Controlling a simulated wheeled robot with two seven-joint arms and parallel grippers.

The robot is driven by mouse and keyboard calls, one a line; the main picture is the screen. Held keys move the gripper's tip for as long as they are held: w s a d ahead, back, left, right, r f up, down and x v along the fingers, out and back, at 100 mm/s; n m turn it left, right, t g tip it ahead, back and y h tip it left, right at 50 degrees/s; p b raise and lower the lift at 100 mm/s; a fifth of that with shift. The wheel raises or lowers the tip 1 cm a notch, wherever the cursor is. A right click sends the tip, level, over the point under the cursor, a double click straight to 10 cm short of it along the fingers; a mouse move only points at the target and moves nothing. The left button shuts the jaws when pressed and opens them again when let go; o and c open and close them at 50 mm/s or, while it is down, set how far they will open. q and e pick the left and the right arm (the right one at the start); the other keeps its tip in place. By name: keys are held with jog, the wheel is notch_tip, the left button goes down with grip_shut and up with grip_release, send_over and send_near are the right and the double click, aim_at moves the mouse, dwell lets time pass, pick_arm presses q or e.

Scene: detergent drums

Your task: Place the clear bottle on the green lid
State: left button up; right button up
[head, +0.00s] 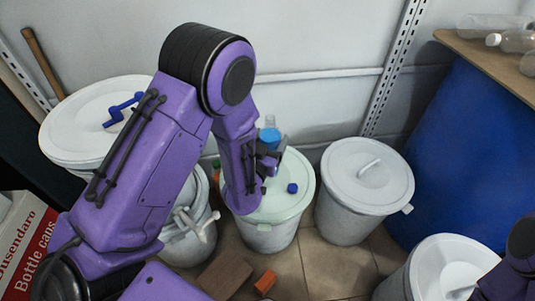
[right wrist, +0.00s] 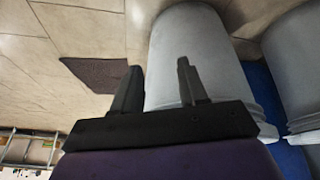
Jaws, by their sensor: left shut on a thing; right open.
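The pale green lid (head: 288,208) tops the middle white drum. My left gripper (head: 268,160) is over this lid, partly hidden by my own arm. It is shut on the clear bottle (head: 269,136), of which a bluish part shows above the fingers. The bottle's lower part is hidden, so I cannot tell whether it touches the lid. My right gripper (right wrist: 158,85) is open and empty in the right wrist view, with a pale drum (right wrist: 190,50) beyond its fingers.
A small blue cap (head: 292,188) lies on the green lid. White-lidded drums (head: 368,175) stand on both sides. A blue barrel (head: 455,150) is at right, below a board (head: 490,58) with clear bottles. An orange block (head: 265,282) and brown block (head: 224,275) lie on the floor.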

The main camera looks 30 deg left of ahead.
pick_arm(q)
jog(key=f, duration=0.2)
jog(key=w+a+f+b, duration=0.1)
jog(key=f, duration=0.1)
jog(key=w+a+f, duration=0.1)
jog(key=f, duration=0.1)
jog(key=shift+w+b, duration=0.15)
jog(key=shift+b, duration=0.2)
jog(key=shift+f, duration=0.15)
jog(key=shift+f, duration=0.2)
jog(key=o, duration=1.6)
jog(key=shift+o, duration=0.2)
jog(key=shift+r, duration=0.3)
jog(key=s+d, duration=0.1)
jog(key=s, duration=1.1)
jog(key=shift+d+f+p, duration=0.15)
jog(key=shift+d+p, duration=0.2)
